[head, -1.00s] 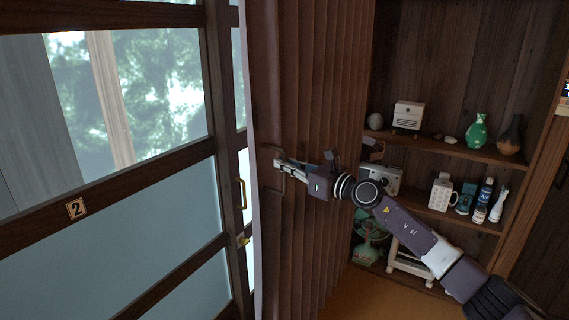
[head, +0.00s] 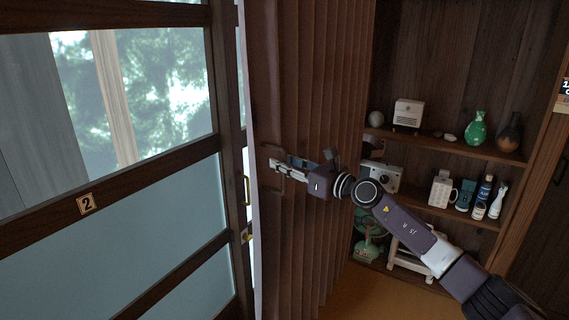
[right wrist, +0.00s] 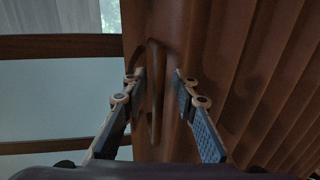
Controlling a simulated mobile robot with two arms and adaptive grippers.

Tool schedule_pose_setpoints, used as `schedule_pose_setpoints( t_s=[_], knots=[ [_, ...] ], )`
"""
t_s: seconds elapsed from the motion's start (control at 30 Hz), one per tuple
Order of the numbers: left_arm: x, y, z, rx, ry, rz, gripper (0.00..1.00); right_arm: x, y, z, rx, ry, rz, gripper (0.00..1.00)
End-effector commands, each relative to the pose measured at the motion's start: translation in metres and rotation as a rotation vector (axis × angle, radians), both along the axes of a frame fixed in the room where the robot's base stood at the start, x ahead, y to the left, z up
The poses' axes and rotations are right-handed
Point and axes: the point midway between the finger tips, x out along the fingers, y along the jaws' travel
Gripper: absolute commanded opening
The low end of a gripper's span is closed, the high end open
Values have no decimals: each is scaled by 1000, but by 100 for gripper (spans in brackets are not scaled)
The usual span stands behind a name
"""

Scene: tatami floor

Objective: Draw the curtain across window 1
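The brown pleated curtain (head: 325,90) is bunched at the right side of the glazed panels. A slim handle (right wrist: 155,95) stands on its flat leading edge. My right gripper (head: 274,168) is at this handle in the head view. In the right wrist view its two fingers (right wrist: 160,78) stand apart on either side of the handle, with gaps showing, so it is open around the handle. The glazed panel (head: 110,205) at left bears a plate marked 2 (head: 86,204). I see no label for window 1 here. My left gripper is not in view.
A wooden shelf unit (head: 440,145) with vases, bottles and small appliances stands right of the curtain, behind my right arm. A white stool (head: 405,255) and a green fan (head: 370,235) are low down. Another door handle (head: 245,190) is left of the curtain's edge.

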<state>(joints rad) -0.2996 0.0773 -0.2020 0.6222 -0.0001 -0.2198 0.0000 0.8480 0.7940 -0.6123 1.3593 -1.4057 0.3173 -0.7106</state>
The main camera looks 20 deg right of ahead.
Motion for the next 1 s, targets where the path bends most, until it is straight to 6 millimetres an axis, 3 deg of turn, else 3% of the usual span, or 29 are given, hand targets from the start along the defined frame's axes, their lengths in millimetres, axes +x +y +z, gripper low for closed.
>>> schedule_pose_setpoints(
  t_s=[0.27,0.7,1.0],
  knots=[
    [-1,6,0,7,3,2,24,-8,-5,-1,-2,1,-2,27],
    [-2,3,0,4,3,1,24,-78,-40,-3,-2,4,0,27],
    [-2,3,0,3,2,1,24,-103,-52,-1,1,2,-1,27]
  ],
)
